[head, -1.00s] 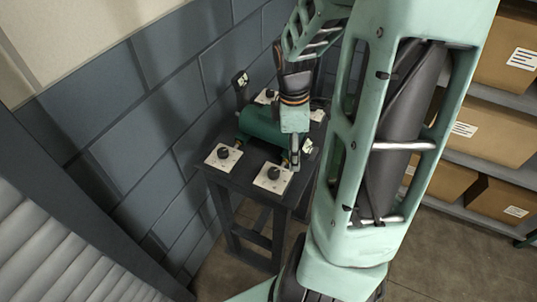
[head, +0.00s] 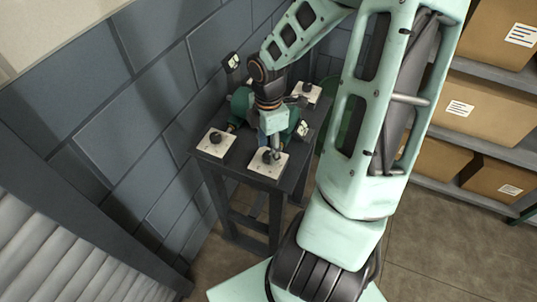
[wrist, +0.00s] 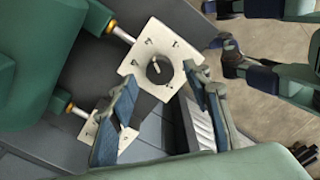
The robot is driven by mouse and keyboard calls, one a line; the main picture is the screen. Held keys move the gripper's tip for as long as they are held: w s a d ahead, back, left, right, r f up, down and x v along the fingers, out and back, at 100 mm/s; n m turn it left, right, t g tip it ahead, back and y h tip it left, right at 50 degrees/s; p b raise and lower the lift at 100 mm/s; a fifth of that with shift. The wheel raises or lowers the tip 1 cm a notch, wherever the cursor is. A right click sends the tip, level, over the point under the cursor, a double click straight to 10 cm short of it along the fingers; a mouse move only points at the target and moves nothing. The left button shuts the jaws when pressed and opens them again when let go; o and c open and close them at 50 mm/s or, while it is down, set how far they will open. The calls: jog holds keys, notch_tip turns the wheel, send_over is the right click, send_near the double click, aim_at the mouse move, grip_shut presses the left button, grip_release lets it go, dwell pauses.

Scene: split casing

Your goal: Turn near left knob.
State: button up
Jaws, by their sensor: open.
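Two white square plates with dark round knobs stand on the near side of a dark table in the head view. The left knob (head: 215,137) is clear of my arm. The front knob (head: 267,156) is close beside my gripper (head: 276,151), which points down over its plate. In the wrist view a dark knob (wrist: 158,69) with a pale pointer mark sits on its white plate, between the fingertips in the picture. My gripper (wrist: 160,77) is open and empty, one finger on each side of that knob; I cannot tell whether they touch it.
The table (head: 249,178) stands by a grey block wall (head: 130,100). A green cylinder (head: 240,103) lies mid-table, partly behind my arm. Another plate (head: 308,92) is at the back right, and another (wrist: 104,140) shows behind a finger. Shelved boxes (head: 458,110) stand at right.

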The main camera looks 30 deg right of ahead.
jog(key=shift+f, duration=1.15)
jog(key=c, duration=1.2)
jog(key=shift+o, duration=0.2)
